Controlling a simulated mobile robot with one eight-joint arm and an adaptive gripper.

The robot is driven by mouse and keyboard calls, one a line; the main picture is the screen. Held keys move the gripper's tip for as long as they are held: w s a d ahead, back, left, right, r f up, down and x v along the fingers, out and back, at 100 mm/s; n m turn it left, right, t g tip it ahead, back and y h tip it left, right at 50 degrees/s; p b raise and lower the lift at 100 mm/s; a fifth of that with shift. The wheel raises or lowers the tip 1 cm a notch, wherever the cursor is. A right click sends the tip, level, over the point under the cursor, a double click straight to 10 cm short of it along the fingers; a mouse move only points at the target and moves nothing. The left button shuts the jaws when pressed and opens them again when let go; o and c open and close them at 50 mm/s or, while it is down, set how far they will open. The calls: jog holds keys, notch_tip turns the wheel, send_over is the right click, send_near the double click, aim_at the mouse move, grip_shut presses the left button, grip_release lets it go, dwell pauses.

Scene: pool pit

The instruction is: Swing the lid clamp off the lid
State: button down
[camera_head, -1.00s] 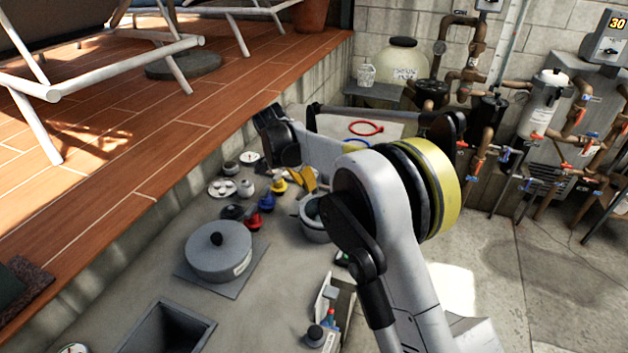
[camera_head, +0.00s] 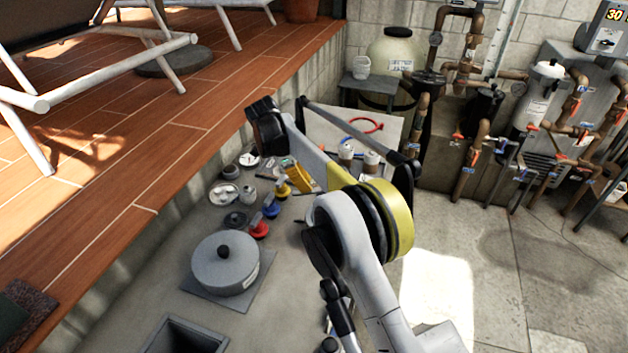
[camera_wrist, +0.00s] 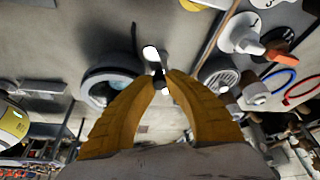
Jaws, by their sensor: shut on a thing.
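My gripper (camera_wrist: 162,76) shows in the wrist view, its two yellow-brown fingers curved in and shut on a short pale-and-dark piece, which looks like the end of the lid clamp (camera_wrist: 151,54). A thin dark rod rises just beyond it. Left of the fingers is a round grey vessel (camera_wrist: 98,80) with a lighter top, close beside the held piece; it looks like the one with the lid. Whether the clamp still lies over the lid I cannot tell. In the head view my arm hides this spot, and the fingertips cannot be made out there.
In the head view a large grey lidded pot (camera_head: 225,264) stands on a square plate. Several small fittings, including a red one (camera_head: 259,228) and a blue one (camera_head: 271,207), stand behind it. A rectangular opening (camera_head: 187,338) lies in front. Pipework (camera_head: 478,90) fills the right back.

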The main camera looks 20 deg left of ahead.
dwell(0.3)
jog(key=c, duration=1.3)
grip_release()
jog(key=v, duration=0.7)
jog(key=shift+w+a+r, duration=0.1)
jog(key=shift+a+r, duration=0.05)
jog(key=shift+r, duration=0.05)
